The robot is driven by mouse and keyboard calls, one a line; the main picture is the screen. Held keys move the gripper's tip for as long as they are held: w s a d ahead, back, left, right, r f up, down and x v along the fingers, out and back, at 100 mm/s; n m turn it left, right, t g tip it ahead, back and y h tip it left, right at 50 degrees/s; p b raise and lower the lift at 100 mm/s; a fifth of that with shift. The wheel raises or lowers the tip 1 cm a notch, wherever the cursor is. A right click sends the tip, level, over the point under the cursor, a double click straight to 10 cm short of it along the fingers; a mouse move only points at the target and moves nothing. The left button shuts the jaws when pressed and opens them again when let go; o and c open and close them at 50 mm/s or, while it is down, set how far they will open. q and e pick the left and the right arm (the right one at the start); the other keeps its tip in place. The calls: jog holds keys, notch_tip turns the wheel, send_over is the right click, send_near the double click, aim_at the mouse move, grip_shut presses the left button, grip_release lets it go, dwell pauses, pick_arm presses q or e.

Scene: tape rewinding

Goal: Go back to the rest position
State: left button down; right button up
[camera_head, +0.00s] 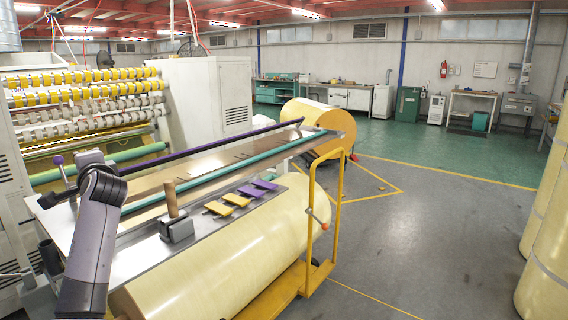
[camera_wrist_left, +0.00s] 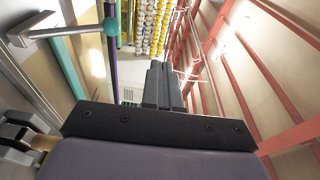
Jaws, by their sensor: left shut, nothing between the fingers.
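My left gripper (camera_wrist_left: 164,86) shows in the left wrist view with its two dark fingers together and nothing between them. It is clear of the bench. In the head view my grey left arm comes up from the lower left in front of the bench; I cannot make out its fingers there. My right gripper is in neither view. A metal-topped bench (camera_head: 133,238) stands beside the arm, with a block with a wooden handle (camera_head: 176,228), two yellow pieces (camera_head: 237,200) and two purple pieces (camera_head: 250,191) on it.
A purple rod (camera_head: 200,142) and a teal roller (camera_head: 270,151) run along the bench. A large yellow roll (camera_head: 235,250) lies below, by a yellow rail (camera_head: 338,210). The slitting machine (camera_head: 85,100) stands behind at left. Grey floor (camera_head: 430,235) at right is open.

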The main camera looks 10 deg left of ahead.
pick_arm(q)
jog(key=s+d+f+n+g+h, duration=0.1)
jog(key=s+d+f+h, duration=0.1)
jog(key=s+d+f, duration=0.5)
jog(key=s+d+f+n+h, duration=0.1)
jog(key=s+d+f+h, duration=0.15)
jog(key=f, duration=0.85)
jog(key=s+d+f+g+h, duration=0.1)
jog(key=s+d+f+h, duration=0.3)
jog(key=f, duration=0.5)
jog(key=s+d+f+n+g+h, duration=0.1)
jog(key=s+d+f+g+h, duration=0.15)
jog(key=s+d, duration=0.5)
jog(key=s+d+f+n+g+h, duration=0.1)
jog(key=s+d+f, duration=0.25)
jog(key=s, duration=0.65)
jog(key=s+d+f+n+g+h, duration=0.1)
jog(key=s+d+f+g+h, duration=0.1)
jog(key=s+d, duration=0.5)
jog(key=w+d+f+t+h, duration=0.1)
jog(key=w+f+t+h, duration=0.1)
jog(key=w+f+t, duration=0.3)
jog(key=shift+w+d+f+t, duration=0.15)
jog(key=shift+w+f+t, duration=0.2)
jog(key=shift+f+t, duration=1.3)
jog(key=shift+f+g, duration=0.5)
jog(key=shift+f, duration=0.05)
jog(key=shift+s, duration=0.1)
